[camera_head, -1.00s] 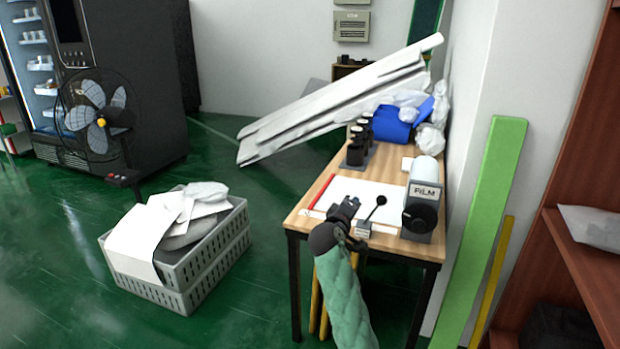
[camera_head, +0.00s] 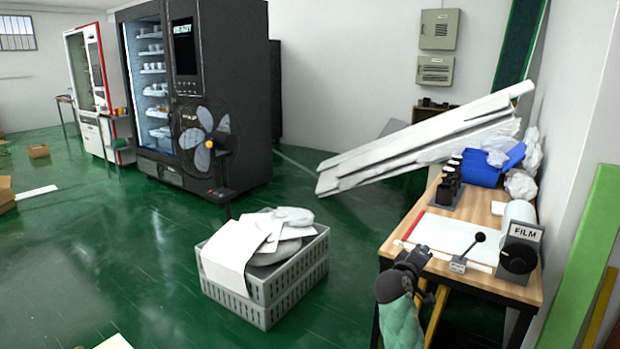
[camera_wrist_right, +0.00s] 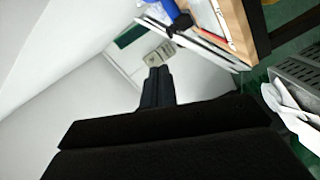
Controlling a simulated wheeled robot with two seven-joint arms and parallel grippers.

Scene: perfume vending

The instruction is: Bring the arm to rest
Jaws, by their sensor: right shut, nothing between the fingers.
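My right arm (camera_head: 402,322) comes up from the bottom of the head view in a green quilted sleeve. My right gripper (camera_head: 414,258) is black and stands at the front left edge of the wooden table (camera_head: 482,215); I cannot tell whether it touches the edge. In the right wrist view the gripper's fingers (camera_wrist_right: 157,85) are together, with nothing between them. My left gripper shows in neither view.
The table carries a film machine (camera_head: 519,250), a small lever device (camera_head: 467,251), black bottles (camera_head: 447,188) and a blue bin (camera_head: 484,170). A grey crate (camera_head: 265,298) with papers stands left on the floor. A fan (camera_head: 206,141) stands before a black vending machine (camera_head: 237,90). Green floor between is clear.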

